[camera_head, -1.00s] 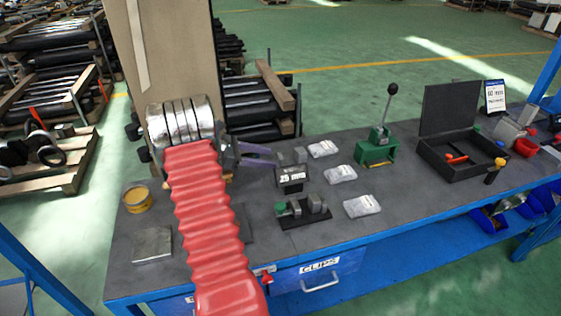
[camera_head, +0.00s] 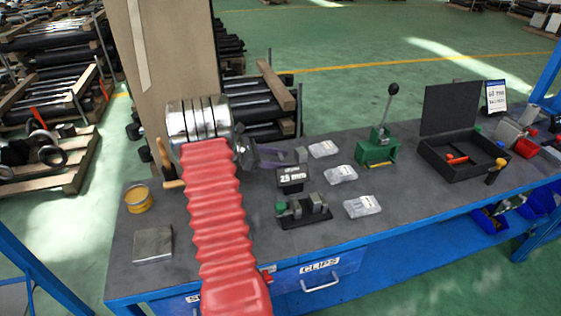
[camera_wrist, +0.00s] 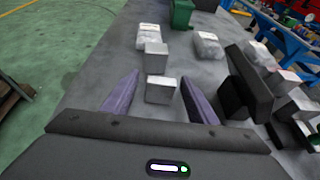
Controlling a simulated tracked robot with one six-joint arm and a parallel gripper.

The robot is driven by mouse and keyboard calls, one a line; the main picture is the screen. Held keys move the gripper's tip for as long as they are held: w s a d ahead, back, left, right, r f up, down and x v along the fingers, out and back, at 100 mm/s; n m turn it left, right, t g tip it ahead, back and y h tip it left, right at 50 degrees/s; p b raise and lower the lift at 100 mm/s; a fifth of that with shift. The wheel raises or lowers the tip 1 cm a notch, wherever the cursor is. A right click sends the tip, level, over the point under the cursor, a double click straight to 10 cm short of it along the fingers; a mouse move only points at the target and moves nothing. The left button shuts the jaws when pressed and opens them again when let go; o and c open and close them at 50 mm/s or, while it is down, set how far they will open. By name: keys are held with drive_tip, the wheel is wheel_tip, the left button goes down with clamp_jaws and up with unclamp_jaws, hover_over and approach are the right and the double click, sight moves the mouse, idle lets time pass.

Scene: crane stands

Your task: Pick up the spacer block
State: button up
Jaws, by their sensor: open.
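I cannot tell from marks which is the spacer block. My gripper (camera_wrist: 159,80) is open, with its purple fingers on either side of the near block and nothing clamped. In the head view my gripper (camera_head: 284,158) reaches in behind the 25 mm sign. One grey block (camera_head: 300,154) shows there at the fingertips; the other is mostly hidden by the fingers.
The 25 mm sign (camera_head: 292,177) stands close by the fingers, with a fixture (camera_head: 302,210) holding grey blocks in front. Clear packets (camera_head: 341,173) lie to the right. A green lever press (camera_head: 378,148) and an open black case (camera_head: 463,157) stand farther right. A yellow tin (camera_head: 138,199) is left.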

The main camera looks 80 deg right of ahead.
drive_tip(key=shift+c, duration=0.4)
drive_tip(key=c, duration=1.1)
